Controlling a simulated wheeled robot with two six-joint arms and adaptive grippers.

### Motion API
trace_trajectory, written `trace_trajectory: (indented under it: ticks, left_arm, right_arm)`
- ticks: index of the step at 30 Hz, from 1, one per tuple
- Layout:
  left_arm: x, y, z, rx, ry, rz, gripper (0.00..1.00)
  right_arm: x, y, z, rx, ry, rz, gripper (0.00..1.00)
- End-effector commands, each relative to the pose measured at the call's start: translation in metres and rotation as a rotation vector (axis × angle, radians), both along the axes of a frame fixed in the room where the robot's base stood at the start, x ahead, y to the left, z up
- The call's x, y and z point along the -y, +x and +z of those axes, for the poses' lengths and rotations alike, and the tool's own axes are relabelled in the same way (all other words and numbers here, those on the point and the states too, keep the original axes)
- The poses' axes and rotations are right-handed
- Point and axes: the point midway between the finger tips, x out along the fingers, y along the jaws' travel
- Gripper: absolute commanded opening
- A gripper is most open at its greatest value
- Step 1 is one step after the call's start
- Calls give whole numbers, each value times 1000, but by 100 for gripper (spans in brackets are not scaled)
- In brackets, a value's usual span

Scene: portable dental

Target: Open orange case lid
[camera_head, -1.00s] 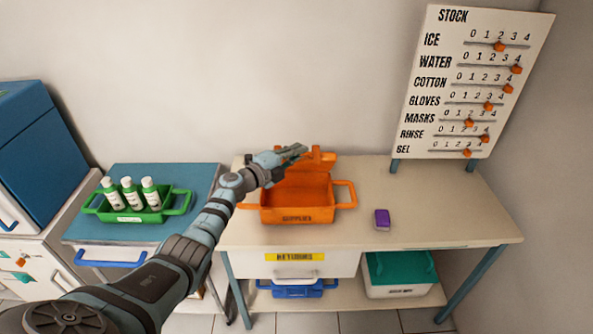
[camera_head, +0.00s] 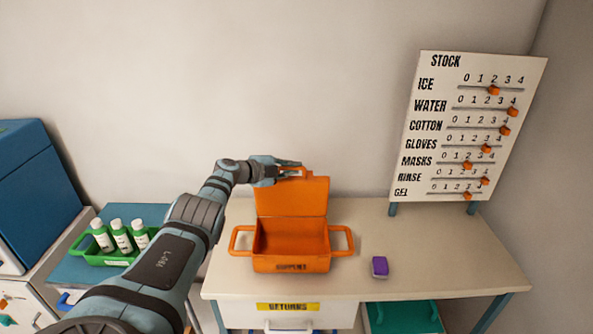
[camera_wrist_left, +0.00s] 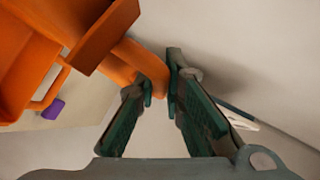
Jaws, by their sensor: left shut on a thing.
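The orange case (camera_head: 291,262), labelled as supplies, stands on the pale table with a handle at each side. Its lid (camera_head: 291,198) is raised upright at the back, and the inside looks empty. My left gripper (camera_head: 297,171) is at the lid's top edge, shut on the lid's handle. In the left wrist view the fingers (camera_wrist_left: 158,88) close around the end of an orange bar of the lid (camera_wrist_left: 140,65). My right gripper is not in view.
A purple block (camera_head: 380,267) lies on the table right of the case. A green tray (camera_head: 112,259) with white bottles stands at left. The stock board (camera_head: 465,135) rises at the back right.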

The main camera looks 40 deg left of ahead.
Motion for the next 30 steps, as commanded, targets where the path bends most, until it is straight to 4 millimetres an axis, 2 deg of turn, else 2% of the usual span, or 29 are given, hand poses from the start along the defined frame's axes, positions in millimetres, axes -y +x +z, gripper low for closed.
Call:
trace_trajectory:
  ticks: [11, 12, 15, 16, 30]
  left_arm:
    - [-1, -1, 0, -1, -1, 1, 0]
    - [-1, -1, 0, -1, -1, 1, 12]
    - [-1, -1, 0, -1, -1, 1, 28]
    - [-1, -1, 0, -1, -1, 0, 30]
    - [0, 0, -1, -3, 1, -1, 30]
  right_arm:
    - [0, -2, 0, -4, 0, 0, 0]
    - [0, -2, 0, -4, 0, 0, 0]
    - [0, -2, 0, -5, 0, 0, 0]
    - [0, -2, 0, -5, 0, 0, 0]
    - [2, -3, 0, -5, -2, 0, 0]
